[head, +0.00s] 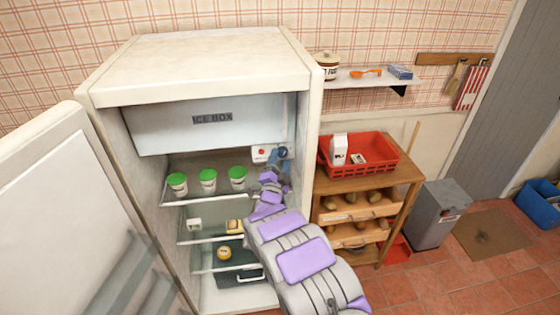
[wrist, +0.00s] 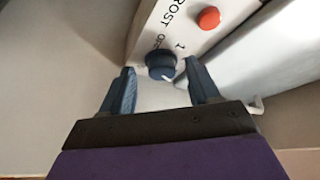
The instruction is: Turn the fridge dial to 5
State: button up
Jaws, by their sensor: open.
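The fridge (head: 245,50) stands open, its door swung to the left. The control panel (head: 262,153) is under the ice box at the upper right of the interior. In the wrist view the panel (wrist: 190,30) carries a dark blue dial (wrist: 160,62) with a pale pointer mark, a red button (wrist: 208,18), and the printing "ROST", "OFF" and "1". The other numbers are hidden or out of view. My gripper (wrist: 163,82) is open, one finger on each side of the dial, with gaps showing. In the head view my gripper (head: 279,158) is at the panel and hides the dial.
Green-lidded tubs (head: 208,180) stand on the upper shelf, left of my arm. The ice box (head: 205,125) is above, and the fridge's right wall is close beside my gripper. A wooden rack (head: 395,180) with a red basket (head: 378,170) stands to the right.

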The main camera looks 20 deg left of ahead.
jog(key=shift+w+r, duration=0.2)
jog(key=shift+w, duration=0.3)
jog(key=shift+c, duration=0.4)
jog(key=shift+s, duration=0.1)
jog(key=c, duration=0.9)
